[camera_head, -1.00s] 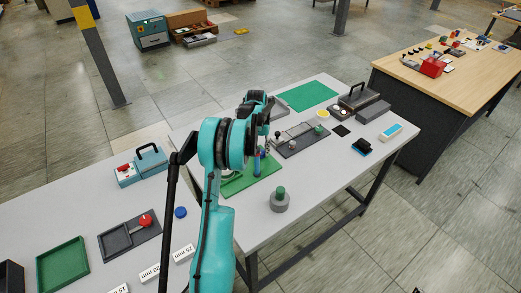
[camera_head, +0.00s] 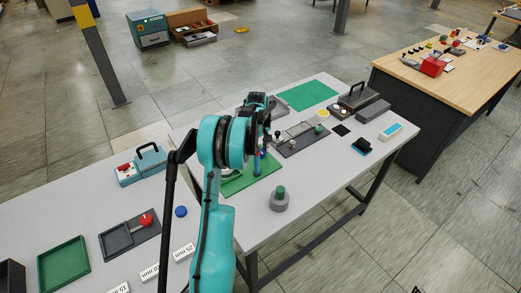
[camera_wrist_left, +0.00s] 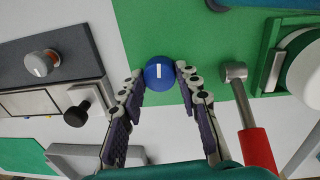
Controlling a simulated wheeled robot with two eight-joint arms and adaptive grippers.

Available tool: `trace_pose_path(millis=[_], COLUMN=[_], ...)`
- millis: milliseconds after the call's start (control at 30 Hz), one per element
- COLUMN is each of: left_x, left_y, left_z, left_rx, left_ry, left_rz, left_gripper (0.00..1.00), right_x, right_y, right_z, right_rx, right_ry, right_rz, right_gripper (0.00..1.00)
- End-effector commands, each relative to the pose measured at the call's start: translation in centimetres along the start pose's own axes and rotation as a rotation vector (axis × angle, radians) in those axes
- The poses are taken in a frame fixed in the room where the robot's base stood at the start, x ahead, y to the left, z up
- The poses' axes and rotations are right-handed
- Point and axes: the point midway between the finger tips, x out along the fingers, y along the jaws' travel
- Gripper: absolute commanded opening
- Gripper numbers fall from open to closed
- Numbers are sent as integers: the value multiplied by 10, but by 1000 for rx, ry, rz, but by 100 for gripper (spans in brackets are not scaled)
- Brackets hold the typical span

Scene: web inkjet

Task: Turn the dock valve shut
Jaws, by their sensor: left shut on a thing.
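A blue round knob (camera_wrist_left: 158,74) with a white line on its top sits above a green mat (camera_wrist_left: 143,28) in the left wrist view. My left gripper (camera_wrist_left: 159,82) is shut on it, with one finger on each side. I take this knob to be the dock valve, but no label shows. In the head view the left gripper (camera_head: 265,140) is over the green mat (camera_head: 262,176) on the grey table, and my arm hides much of the grip. My right gripper is not in view.
A red-handled metal tool (camera_wrist_left: 258,148) lies close on the right. A grey cylinder with green top (camera_head: 279,200) stands near the table edge.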

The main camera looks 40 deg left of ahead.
Motion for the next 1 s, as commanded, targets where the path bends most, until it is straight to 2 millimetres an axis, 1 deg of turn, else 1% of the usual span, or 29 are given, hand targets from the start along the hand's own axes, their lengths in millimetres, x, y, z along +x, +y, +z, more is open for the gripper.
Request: trace_pose_path(millis=[100,300,833,867,900,933,1000], left_x=[0,0,0,0,0,0,0], left_y=[0,0,0,0,0,0,0], left_z=[0,0,0,0,0,0,0], left_rx=[-57,-118,-142,-142,-142,-142,-141], left_ry=[4,8,9,9,8,8,9], left_rz=[-1,-1,-1,-1,-1,-1,-1], left_gripper=[4,4,4,35,46,54,54], right_x=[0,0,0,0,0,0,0], right_y=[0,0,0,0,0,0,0], right_z=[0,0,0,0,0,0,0], right_rx=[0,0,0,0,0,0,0], right_ry=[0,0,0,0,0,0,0], right_rz=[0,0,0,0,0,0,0], right_gripper=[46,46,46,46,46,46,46])
